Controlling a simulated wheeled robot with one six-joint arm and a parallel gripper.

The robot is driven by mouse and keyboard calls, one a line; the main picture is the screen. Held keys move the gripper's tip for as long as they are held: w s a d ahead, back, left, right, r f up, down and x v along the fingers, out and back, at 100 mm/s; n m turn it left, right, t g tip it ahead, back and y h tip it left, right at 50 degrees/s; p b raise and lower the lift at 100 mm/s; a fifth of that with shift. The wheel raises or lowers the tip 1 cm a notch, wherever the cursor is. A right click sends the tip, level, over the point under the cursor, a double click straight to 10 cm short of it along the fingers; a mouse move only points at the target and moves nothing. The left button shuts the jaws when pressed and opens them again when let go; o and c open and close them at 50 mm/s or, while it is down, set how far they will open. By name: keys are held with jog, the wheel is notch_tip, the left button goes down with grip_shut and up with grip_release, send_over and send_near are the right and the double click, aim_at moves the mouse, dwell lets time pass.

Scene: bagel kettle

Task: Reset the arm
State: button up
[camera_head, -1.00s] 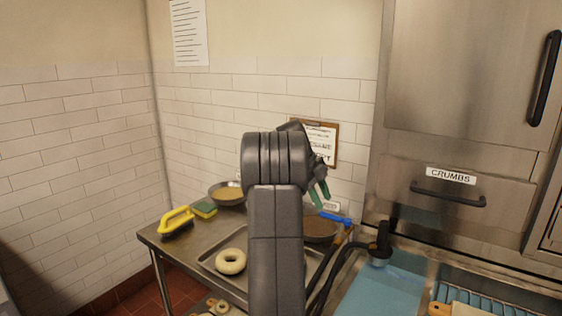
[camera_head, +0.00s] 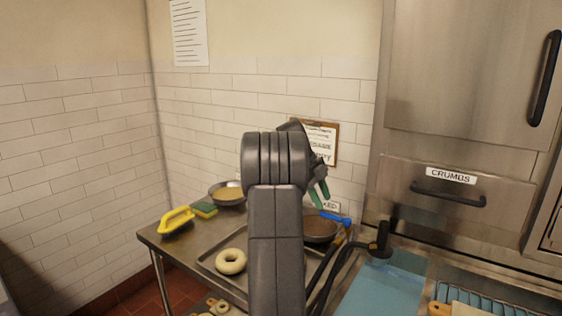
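My arm stands upright in the middle of the head view, folded, and hides part of the table behind it. My gripper (camera_head: 319,193) shows only in part at the right side of the arm's top, its green-tipped fingers pointing down and to the right. It is above the table's back right part, and I see nothing held in it. The gap between the fingertips is too small and partly hidden to judge.
A steel table (camera_head: 165,243) holds a tray (camera_head: 209,265) with a bagel (camera_head: 231,261), a bowl (camera_head: 227,193), a sponge (camera_head: 204,209), a yellow-handled brush (camera_head: 177,219) and a dark-filled pan (camera_head: 318,229). A steel cabinet (camera_head: 470,90) with a CRUMBS drawer (camera_head: 440,190) stands right.

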aim_at(328, 215)
jog(key=x, duration=0.5)
jog(key=shift+s, duration=0.15)
jog(key=shift+s+a+n+b, duration=0.15)
jog(key=shift+n+b, duration=0.15)
jog(key=shift+n, duration=0.2)
jog(key=shift+s+a+n+t, duration=0.2)
jog(key=shift+s+n+t, duration=0.3)
jog(key=shift+n, duration=0.2)
jog(key=shift+r, duration=0.2)
